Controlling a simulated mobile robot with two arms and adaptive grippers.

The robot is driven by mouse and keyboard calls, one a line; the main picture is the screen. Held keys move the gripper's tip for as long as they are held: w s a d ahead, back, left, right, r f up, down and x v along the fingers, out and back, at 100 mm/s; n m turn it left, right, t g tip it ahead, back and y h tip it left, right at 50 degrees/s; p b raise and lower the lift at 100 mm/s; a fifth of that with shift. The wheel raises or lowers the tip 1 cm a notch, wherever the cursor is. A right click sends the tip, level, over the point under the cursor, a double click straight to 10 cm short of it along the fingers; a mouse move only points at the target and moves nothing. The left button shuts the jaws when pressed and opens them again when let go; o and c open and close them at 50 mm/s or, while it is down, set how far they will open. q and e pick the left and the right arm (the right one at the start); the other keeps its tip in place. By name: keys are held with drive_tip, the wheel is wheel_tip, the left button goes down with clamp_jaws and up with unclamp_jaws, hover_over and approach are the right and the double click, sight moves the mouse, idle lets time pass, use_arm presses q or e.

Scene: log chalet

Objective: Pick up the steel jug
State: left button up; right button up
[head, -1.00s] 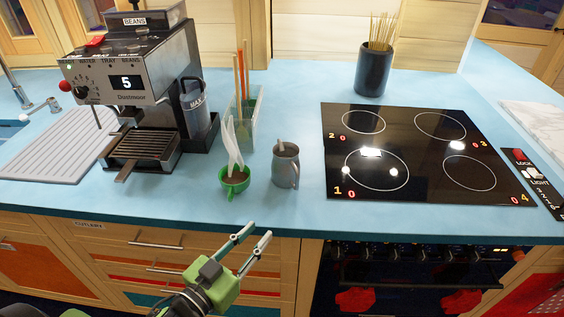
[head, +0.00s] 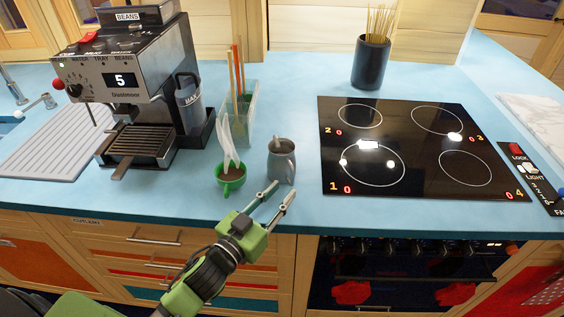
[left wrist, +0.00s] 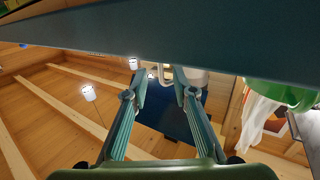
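The steel jug (head: 282,163) is a small grey metal jug standing upright near the counter's front edge. It is right of a green cup (head: 231,180) with brown contents and white, wispy shapes above it. My left gripper (head: 277,194) is open and empty, its fingertips just in front of and below the jug, apparently apart from it. In the left wrist view the two fingers (left wrist: 157,92) are spread. A pale grey rounded shape beyond the fingertips looks like the jug, partly hidden by the counter edge and a finger. My right gripper is not in view.
A coffee machine (head: 137,85) stands at the left and a clear holder (head: 245,110) with sticks behind the cup. A black hob (head: 420,150) lies to the right. The counter edge (left wrist: 150,30) spans the left wrist view. Blue counter right of the jug is clear.

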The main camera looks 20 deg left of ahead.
sight(292, 179)
use_arm(q)
drive_tip(key=x, duration=0.2)
drive_tip(key=p+x, duration=0.1)
drive_tip(key=x, duration=0.1)
drive_tip(key=shift+r, duration=0.3)
drive_tip(key=shift+w+f, duration=0.1)
drive_tip(key=shift+w, duration=0.25)
clamp_jaws()
drive_tip(key=shift+r, duration=0.2)
